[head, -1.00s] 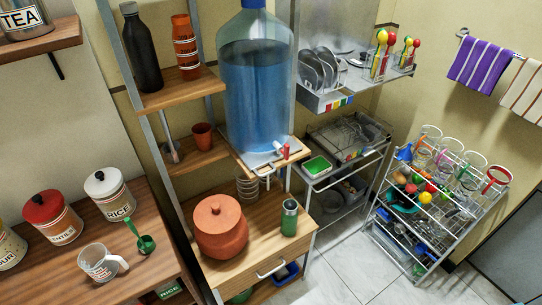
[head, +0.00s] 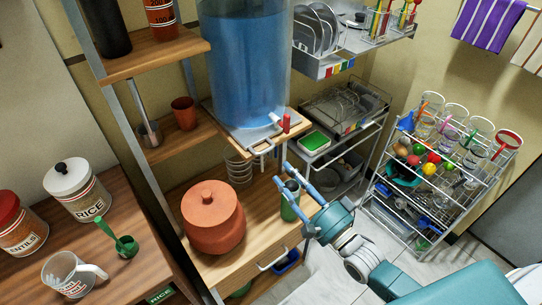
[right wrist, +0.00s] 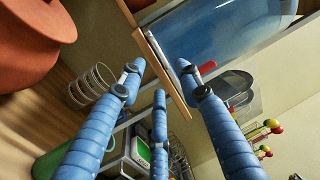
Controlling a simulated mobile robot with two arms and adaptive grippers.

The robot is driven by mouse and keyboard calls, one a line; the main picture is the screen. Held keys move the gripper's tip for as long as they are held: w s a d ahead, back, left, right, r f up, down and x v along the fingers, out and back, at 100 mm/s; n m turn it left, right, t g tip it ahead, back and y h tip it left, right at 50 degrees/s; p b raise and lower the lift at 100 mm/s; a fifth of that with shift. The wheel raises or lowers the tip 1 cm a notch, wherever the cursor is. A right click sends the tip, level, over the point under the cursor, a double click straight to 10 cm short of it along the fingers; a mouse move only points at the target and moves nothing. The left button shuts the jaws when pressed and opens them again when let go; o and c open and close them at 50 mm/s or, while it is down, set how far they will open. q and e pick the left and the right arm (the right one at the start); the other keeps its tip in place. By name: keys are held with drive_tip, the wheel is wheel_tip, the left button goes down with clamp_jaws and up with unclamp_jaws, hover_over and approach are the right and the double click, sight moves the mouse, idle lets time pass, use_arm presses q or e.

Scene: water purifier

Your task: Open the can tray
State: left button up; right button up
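The can tray (head: 243,137) is a metal-topped wooden shelf with a front handle (head: 263,149). It sits under the large blue water can (head: 245,65), whose red tap (head: 285,123) is above the tray's right front. The tray looks pushed in. My right gripper (head: 282,176) is below and slightly right of the handle, fingers pointing up toward it, apart from it. In the right wrist view its blue fingers (right wrist: 158,70) are spread, with nothing between them; the tray's wooden edge (right wrist: 178,98) lies just beyond. My left gripper is out of view.
A terracotta pot (head: 213,220) stands left of my gripper. A green flask (head: 290,205) is partly hidden behind my fingers. A glass rack (head: 440,165) stands at right. The floor between is clear.

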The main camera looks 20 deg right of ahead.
sight(266, 151)
drive_tip(key=p+x, duration=0.1)
drive_tip(key=x, duration=0.6)
drive_tip(key=shift+w+a+f, duration=0.1)
drive_tip(key=shift+w+a, duration=0.05)
drive_tip(key=shift+w, duration=0.2)
clamp_jaws()
